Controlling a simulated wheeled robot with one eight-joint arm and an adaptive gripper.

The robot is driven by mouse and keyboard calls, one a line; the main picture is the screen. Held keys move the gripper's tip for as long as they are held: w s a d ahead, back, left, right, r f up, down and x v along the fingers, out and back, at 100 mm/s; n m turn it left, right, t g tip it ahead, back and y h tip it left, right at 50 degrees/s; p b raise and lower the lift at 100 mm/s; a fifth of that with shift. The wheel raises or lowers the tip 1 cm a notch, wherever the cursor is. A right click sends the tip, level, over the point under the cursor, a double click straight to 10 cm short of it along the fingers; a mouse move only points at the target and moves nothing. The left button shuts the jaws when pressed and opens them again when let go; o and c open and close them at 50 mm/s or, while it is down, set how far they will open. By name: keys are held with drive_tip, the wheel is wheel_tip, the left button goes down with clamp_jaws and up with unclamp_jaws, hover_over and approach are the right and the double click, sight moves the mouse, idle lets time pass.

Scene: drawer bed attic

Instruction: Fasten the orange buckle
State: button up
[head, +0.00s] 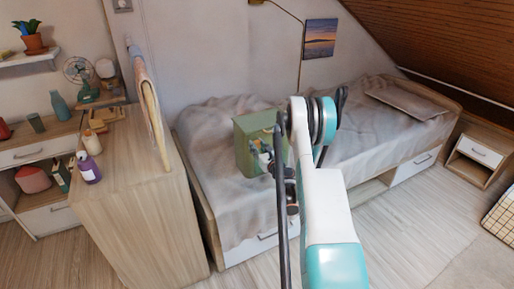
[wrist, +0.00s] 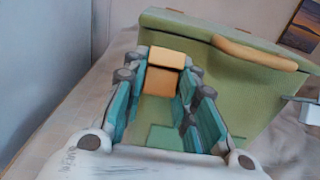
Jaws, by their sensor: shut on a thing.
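A green case (head: 243,158) sits on the bed, partly hidden by my arm in the head view. In the wrist view the green case (wrist: 222,82) fills the middle, with an orange handle (wrist: 258,50) along its upper edge. The orange buckle (wrist: 165,57) is on the face of the case, left of the handle. It has an upper and a lower orange part, with a dark line between them. My gripper (wrist: 167,80) has its teal fingers on either side of the buckle and is shut on it. I cannot tell whether the buckle is latched.
The bed (head: 365,150) with a rumpled grey cover lies under and around the case. The floor (head: 420,235) at the right is clear.

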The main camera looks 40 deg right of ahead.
drive_tip(key=shift+r, duration=0.1)
drive_tip(key=shift+r+g+y+p, duration=0.25)
drive_tip(key=shift+g+y+p, duration=0.05)
drive_tip(key=shift+p, duration=0.15)
drive_tip(key=shift+w+r+g+p, duration=0.2)
drive_tip(key=shift+r+g+p, duration=0.2)
drive_tip(key=shift+g+p, duration=0.7)
drive_tip(key=shift+r+g+y+p, duration=0.1)
drive_tip(key=shift+g+y+p, duration=0.3)
drive_tip(key=shift+g, duration=0.4)
drive_tip(key=o, duration=1.1)
